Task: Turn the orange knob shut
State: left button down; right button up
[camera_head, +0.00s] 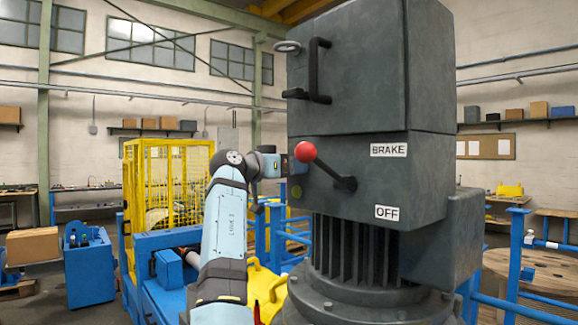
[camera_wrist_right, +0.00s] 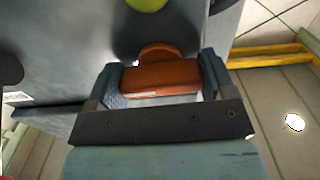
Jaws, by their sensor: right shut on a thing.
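The orange knob (camera_wrist_right: 162,78) is in the middle of the right wrist view, on the side of the grey machine. It has a flat bar grip with a round part behind it. My right gripper (camera_wrist_right: 162,82) is shut on the knob, with one finger against each end of the bar. In the head view my right arm reaches to the left side of the grey machine housing (camera_head: 367,205), and the knob is hidden there. My left gripper is not in view.
A red-ball lever (camera_head: 305,152) sticks out of the housing near the BRAKE and OFF labels, close to my right wrist. A black handle (camera_head: 319,72) is above it. A yellow cage (camera_head: 165,180) and blue frames stand behind my arm.

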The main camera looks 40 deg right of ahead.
jog(key=n+p, duration=0.2)
jog(key=n, duration=0.1)
jog(key=shift+r, duration=0.15)
jog(key=n+p, duration=0.4)
jog(key=n, duration=0.2)
jog(key=n+p, duration=0.3)
jog(key=n, duration=0.1)
jog(key=n+p, duration=0.2)
jog(key=shift+n, duration=0.3)
jog(key=shift+n+p, duration=0.5)
jog(key=shift+n, duration=0.4)
